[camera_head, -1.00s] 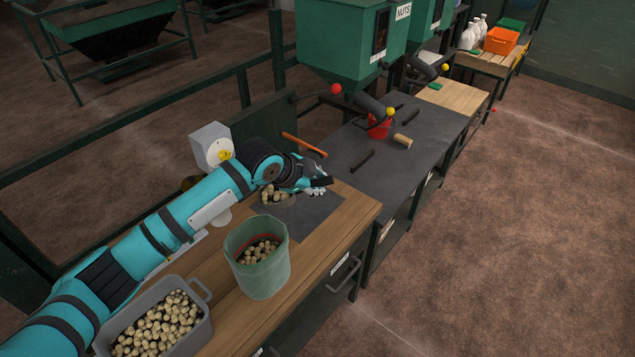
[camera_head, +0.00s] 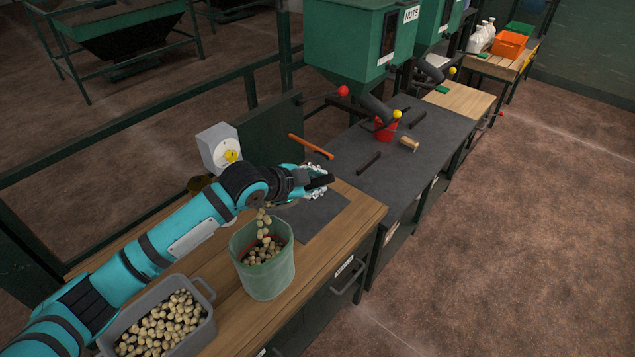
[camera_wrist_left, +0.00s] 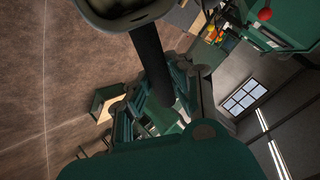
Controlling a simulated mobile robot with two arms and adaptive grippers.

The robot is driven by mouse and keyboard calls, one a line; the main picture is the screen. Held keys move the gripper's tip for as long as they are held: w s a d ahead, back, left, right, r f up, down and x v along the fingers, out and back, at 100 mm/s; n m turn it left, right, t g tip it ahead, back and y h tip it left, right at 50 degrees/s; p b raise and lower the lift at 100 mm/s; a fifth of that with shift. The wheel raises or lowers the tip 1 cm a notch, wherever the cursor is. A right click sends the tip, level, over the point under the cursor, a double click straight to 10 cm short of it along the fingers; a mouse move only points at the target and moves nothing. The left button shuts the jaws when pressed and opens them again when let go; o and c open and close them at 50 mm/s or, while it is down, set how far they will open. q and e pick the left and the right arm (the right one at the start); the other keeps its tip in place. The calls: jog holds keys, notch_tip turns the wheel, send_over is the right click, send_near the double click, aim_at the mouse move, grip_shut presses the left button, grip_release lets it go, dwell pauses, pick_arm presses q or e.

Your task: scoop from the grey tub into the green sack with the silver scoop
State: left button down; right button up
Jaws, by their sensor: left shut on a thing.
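The grey tub (camera_head: 203,333) stands at the near left of the wooden bench, heaped with pale round nuts. The green sack (camera_head: 268,275) stands open to its right, with nuts inside. My left gripper (camera_head: 318,183) is behind and right of the sack, shut on the black handle of the silver scoop. In the left wrist view the scoop's bowl (camera_wrist_left: 128,14) shows at the top edge, with the dark handle below it. In the head view my wrist hides most of the scoop. Nuts (camera_head: 264,216) are falling from under my wrist into the sack mouth. My right gripper is out of view.
A dark mat (camera_head: 322,220) lies on the bench behind the sack. Open floor lies right.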

pick_arm(q)
jog(key=shift+s+a+r+t+h, duration=0.4)
jog(key=shift+s+r+t+h, duration=0.2)
jog(key=shift+t+h, duration=0.15)
jog(key=shift+s+a+r+t+h, duration=0.25)
jog(key=shift+s+a+t+h, duration=0.15)
jog(key=shift+t, duration=0.25)
jog(key=s+t+h+b, duration=0.1)
jog(key=b, duration=0.1)
jog(key=s+a+t+h+b, duration=0.1)
jog(key=b, duration=0.2)
jog(key=shift+a+r, duration=0.2)
jog(key=shift+r, duration=0.2)
dwell(0.6)
jog(key=shift+w, duration=0.1)
